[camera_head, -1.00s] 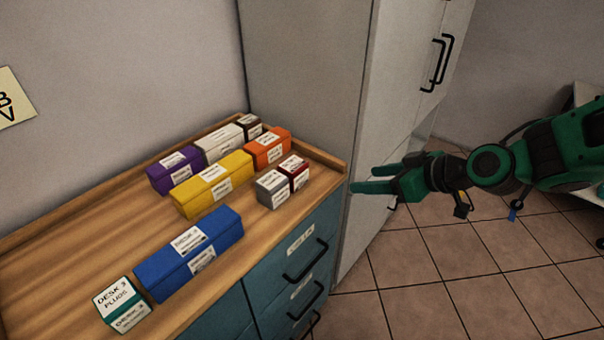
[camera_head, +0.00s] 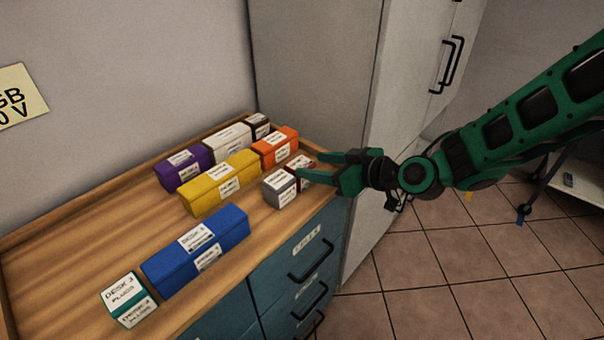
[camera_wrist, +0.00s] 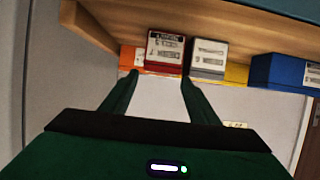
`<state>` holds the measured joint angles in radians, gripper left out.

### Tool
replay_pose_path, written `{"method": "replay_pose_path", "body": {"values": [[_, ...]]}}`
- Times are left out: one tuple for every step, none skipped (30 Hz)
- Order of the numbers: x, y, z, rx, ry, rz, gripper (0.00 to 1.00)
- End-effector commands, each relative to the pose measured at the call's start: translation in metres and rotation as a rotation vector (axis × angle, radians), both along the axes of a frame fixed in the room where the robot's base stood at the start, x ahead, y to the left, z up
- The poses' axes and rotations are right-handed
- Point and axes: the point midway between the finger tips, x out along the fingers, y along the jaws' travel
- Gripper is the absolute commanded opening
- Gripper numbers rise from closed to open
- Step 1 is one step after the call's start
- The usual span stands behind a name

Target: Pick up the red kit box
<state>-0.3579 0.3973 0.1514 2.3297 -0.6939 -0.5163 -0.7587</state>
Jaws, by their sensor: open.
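The small red kit box (camera_head: 301,162) with a white label stands near the right end of the wooden counter top, beside the grey box (camera_head: 280,188). In the wrist view the red kit box (camera_wrist: 166,52) is ahead between my fingertips, with the grey box (camera_wrist: 208,58) just right of it. My gripper (camera_head: 313,167) is open, its fingers reaching over the counter's right edge. In the head view the fingers partly hide the red kit box. In the wrist view nothing is between the fingers (camera_wrist: 160,78) close to the palm. Whether the fingertips touch the box I cannot tell.
Orange (camera_head: 275,147), yellow (camera_head: 220,182), white (camera_head: 227,143), purple (camera_head: 183,170) and dark brown (camera_head: 257,126) boxes stand behind. A blue box (camera_head: 195,250) and a teal-white box (camera_head: 128,299) are nearer. A tall grey cabinet (camera_head: 315,70) adjoins the counter (camera_head: 60,265).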

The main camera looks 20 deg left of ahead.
Motion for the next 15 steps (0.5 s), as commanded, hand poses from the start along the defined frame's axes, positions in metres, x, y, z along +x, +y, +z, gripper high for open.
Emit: {"method": "replay_pose_path", "body": {"values": [[0.001,0.006,-0.004,0.0,0.003,0.003,0.55],[0.002,0.01,-0.006,-0.001,0.003,0.002,0.55],[0.004,0.015,-0.008,-0.001,0.002,0.003,0.55],[0.005,0.019,-0.01,-0.001,0.001,0.003,0.55],[0.007,0.022,-0.012,0.0,0.001,0.003,0.55],[0.009,0.027,-0.014,-0.001,0.001,0.002,0.55],[0.011,0.03,-0.015,-0.001,0.001,0.001,0.55],[0.012,0.032,-0.016,-0.001,0.001,0.001,0.55],[0.013,0.034,-0.017,-0.001,0.001,0.001,0.55],[0.013,0.034,-0.018,-0.001,0.0,0.0,0.55],[0.013,0.035,-0.018,-0.001,0.001,0.0,0.55],[0.013,0.035,-0.018,-0.001,0.001,0.0,0.55],[0.013,0.034,-0.018,-0.001,0.001,-0.001,0.55],[0.013,0.034,-0.017,-0.001,0.001,0.0,0.55],[0.013,0.034,-0.017,-0.001,0.001,-0.001,0.55]]}}
